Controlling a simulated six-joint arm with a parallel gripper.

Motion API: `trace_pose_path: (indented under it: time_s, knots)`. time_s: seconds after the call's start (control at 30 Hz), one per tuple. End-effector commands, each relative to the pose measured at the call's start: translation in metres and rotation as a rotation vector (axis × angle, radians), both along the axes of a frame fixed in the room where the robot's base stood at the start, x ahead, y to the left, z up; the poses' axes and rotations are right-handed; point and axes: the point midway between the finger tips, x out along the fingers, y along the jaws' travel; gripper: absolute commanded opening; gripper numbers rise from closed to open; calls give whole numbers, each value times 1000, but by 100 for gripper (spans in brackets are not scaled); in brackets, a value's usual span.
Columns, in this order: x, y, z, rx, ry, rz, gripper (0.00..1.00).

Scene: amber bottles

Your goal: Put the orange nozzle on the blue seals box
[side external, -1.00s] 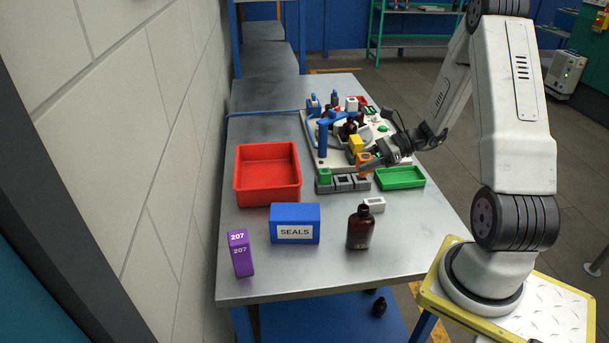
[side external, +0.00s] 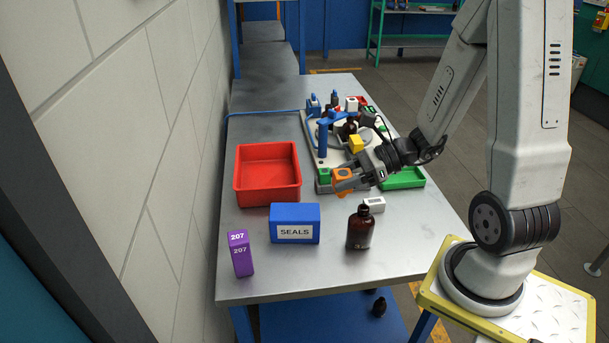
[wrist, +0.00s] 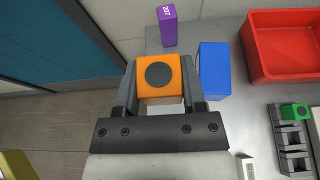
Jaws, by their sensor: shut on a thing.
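The orange nozzle (side external: 342,175) is a block with a dark round spot on its face, and it fills the space between my jaws in the wrist view (wrist: 159,78). My gripper (side external: 345,183) is shut on it and holds it above the table near the grey rack. The blue seals box (side external: 295,223) stands on the table with a white SEALS label on its front. In the side view it is to the left of my gripper and nearer the camera. In the wrist view the box (wrist: 214,70) lies just right of the nozzle. Its top is bare.
A red bin (side external: 267,174) stands behind the seals box. A purple 207 box (side external: 240,253) is at its left front. An amber bottle (side external: 360,228) and a small white block (side external: 374,204) are to its right. A green tray (side external: 403,178) lies beside my gripper.

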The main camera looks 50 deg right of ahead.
Motion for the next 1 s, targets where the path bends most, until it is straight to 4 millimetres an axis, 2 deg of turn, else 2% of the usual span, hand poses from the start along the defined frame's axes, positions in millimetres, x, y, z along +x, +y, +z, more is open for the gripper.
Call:
trace_pose_path:
  time_s: [0.17,0.37,0.87,1.0]
  knots:
    - [3,0,-1,-1,-1,0,0]
    - [18,-1,-9,0,0,1,0]
    - [89,-10,-41,-1,-1,0,0]
    - [100,-11,-54,1,2,-1,0]
